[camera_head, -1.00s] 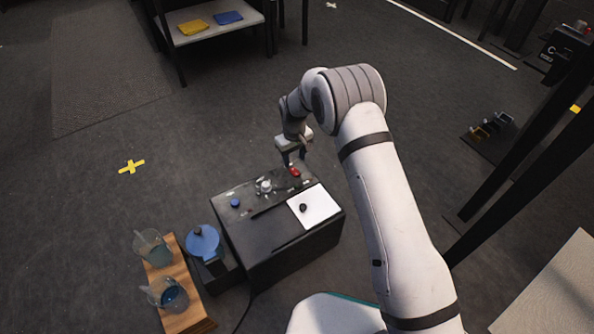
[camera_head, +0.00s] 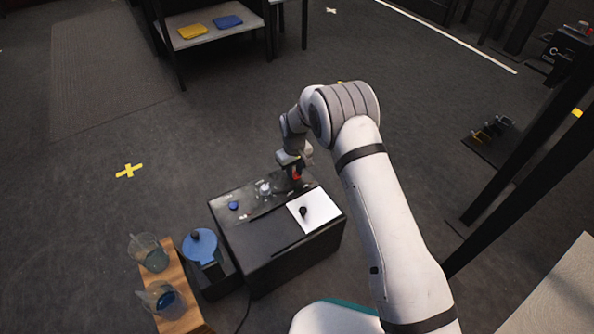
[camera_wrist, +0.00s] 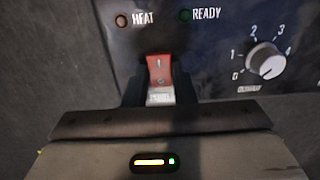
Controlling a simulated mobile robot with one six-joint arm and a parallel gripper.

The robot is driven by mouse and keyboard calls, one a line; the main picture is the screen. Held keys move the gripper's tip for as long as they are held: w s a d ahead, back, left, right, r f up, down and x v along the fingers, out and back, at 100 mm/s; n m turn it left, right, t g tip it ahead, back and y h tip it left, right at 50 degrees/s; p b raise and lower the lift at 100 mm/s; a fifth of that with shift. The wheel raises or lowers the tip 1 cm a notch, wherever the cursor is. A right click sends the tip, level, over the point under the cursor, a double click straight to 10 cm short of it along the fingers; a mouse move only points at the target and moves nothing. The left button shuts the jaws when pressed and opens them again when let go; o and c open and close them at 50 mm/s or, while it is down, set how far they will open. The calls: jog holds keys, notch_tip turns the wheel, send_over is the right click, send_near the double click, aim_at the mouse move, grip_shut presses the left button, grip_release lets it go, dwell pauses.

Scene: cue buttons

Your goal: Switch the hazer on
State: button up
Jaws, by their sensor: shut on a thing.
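The hazer is a black box (camera_head: 262,262) with a sloped control panel along its far side. Its red rocker switch (camera_wrist: 159,70) has a pale lower part and shows upright in the wrist view; a bit of red also shows in the head view (camera_head: 297,176). My gripper (camera_head: 295,172) is at the panel's right end, its dark fingers on either side of the switch, shut on it. The HEAT lamp (camera_wrist: 122,20) and READY lamp (camera_wrist: 184,15) look dark.
A blue button (camera_head: 233,205) is on the panel's left. A white sheet with a black knob (camera_head: 304,211) lies on top. A blue-lidded container (camera_head: 200,243) stands left of the box, beside a wooden board (camera_head: 192,316) with two clear jugs.

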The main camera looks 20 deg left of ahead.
aim_at(294, 175)
jog(key=shift+c, duration=1.4)
jog(key=o, duration=1)
notch_tip(294, 175, up, 8)
jog(key=p, duration=0.3)
jog(key=shift+f, duration=0.15)
